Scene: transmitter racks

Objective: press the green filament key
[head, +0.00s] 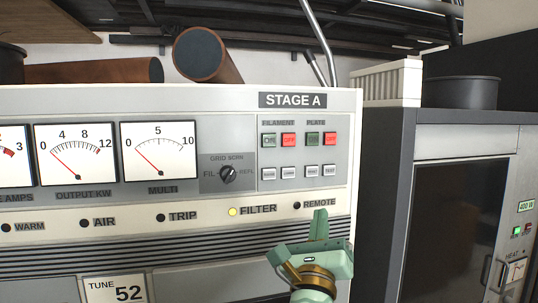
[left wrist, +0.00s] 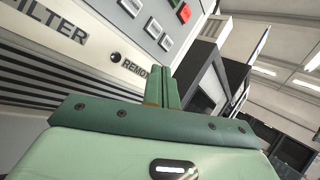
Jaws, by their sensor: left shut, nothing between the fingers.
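The green filament key (head: 269,140) is the left key of the pair under the FILAMENT label on the Stage A panel (head: 345,180). A red OFF key (head: 288,140) sits directly right of it. My left gripper (head: 319,213) is shut and empty, in front of the panel near the REMOTE lamp, below and right of the green filament key and apart from it. Its closed fingers (left wrist: 163,75) point at the panel in the left wrist view, where the filament key cannot be made out. My right gripper is not in view.
The PLATE pair has a similar green key (head: 312,139) and a red key (head: 330,138). Grey keys (head: 297,171) run below. The selector knob (head: 228,174) is left of them. The FILTER lamp (head: 233,212) glows yellow. A dark-fronted cabinet (head: 460,220) stands right.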

